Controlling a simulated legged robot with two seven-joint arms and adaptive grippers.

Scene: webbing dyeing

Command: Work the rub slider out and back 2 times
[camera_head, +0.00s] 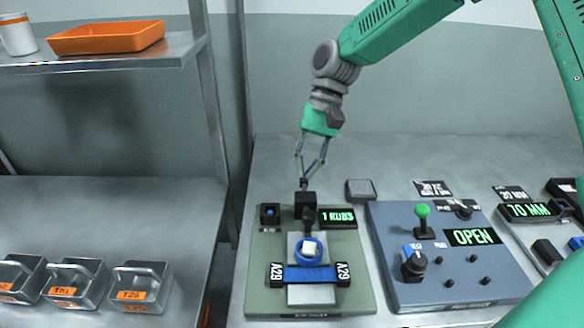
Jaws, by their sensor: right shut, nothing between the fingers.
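The rub tester is a green-grey base plate (262,298) on the bench. Its rub slider (305,207) shows as a black block with a dark arm reaching toward a blue ring (299,258) with a white pad (312,246). A blue webbing strip (310,274) lies across the plate between black holders marked A29. The counter display (338,217) reads 1 RUBS. My right gripper (304,181) comes down from above, shut and empty, with its tips at the far side of the slider block. I cannot tell whether they touch it. My left gripper is not in view.
A blue-grey control panel (385,240) with a green-topped lever (423,211) and an OPEN display (472,237) stands at the right. A small grey block (361,190) lies behind the tester. Metal bins (141,288) stand at left; an orange tray (106,38) sits on the shelf.

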